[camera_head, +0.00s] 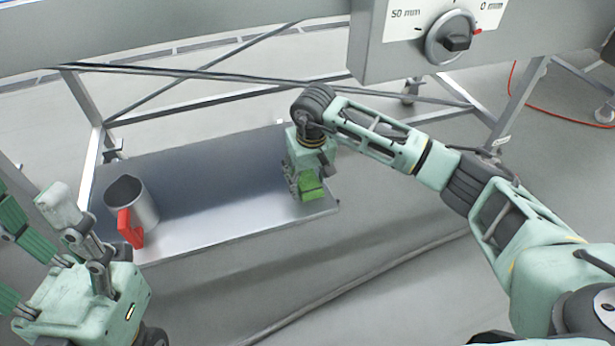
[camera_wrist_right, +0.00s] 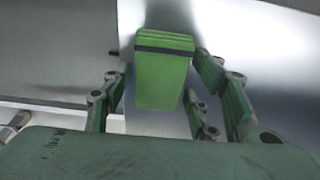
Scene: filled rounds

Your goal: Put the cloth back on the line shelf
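The cloth (camera_head: 312,187) is a green folded block with a dark band. It is at the right end of the metal shelf (camera_head: 215,218); whether it rests on the shelf is hard to tell. In the right wrist view the cloth (camera_wrist_right: 162,80) stands between the fingers of my right gripper (camera_wrist_right: 160,85). A narrow gap shows on its left side, and the right fingers are close to its edge. In the head view my right gripper (camera_head: 306,180) points down over the cloth. My left gripper (camera_head: 35,207) is at the lower left, fingers spread and empty.
A metal jug (camera_head: 143,200) with a red handle (camera_head: 130,229) stands at the shelf's left end. The middle of the shelf is bare. A grey control box (camera_head: 400,55) with a dial hangs above right. A cable (camera_head: 355,283) lies on the floor in front.

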